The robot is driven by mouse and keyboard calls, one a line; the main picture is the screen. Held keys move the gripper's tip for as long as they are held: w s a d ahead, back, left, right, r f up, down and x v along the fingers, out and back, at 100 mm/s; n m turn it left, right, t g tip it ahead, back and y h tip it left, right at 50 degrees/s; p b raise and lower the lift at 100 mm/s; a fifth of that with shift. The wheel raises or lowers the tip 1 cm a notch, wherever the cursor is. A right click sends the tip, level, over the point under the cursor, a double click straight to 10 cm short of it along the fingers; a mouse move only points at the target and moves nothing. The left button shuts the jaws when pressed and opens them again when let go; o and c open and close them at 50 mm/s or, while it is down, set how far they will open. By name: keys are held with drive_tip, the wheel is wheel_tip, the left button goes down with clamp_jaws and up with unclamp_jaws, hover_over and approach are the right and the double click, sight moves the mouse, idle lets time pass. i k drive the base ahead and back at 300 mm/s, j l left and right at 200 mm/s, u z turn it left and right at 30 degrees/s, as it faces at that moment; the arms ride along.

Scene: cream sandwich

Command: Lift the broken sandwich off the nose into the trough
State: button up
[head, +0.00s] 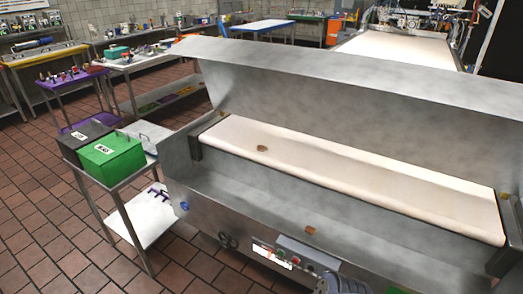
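A small brown piece (262,149), like a broken sandwich, lies on the cream belt (370,178) towards its left end. A second, squarer orange-brown piece (310,230) lies lower down, near the front edge of the metal trough (255,196) that runs along the near side of the belt. They are too small to tell exactly how they are broken. My gripper is not in view; only a grey part, probably of my arm, shows at the bottom edge.
A tall metal panel (330,90) stands behind the belt. A control panel (272,256) and handwheel are on the machine's front. To the left, a small table holds a green box (111,156) and a black box (84,139). Tiled floor (40,200) is open at far left.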

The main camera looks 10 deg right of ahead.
sight(260, 148)
drive_tip(key=i+j+z, duration=0.45)
drive_tip(key=i+j, duration=0.2)
drive_tip(key=i, duration=0.15)
drive_tip(key=i+j+z, duration=0.45)
drive_tip(key=i+j, duration=0.3)
drive_tip(key=j, duration=0.15)
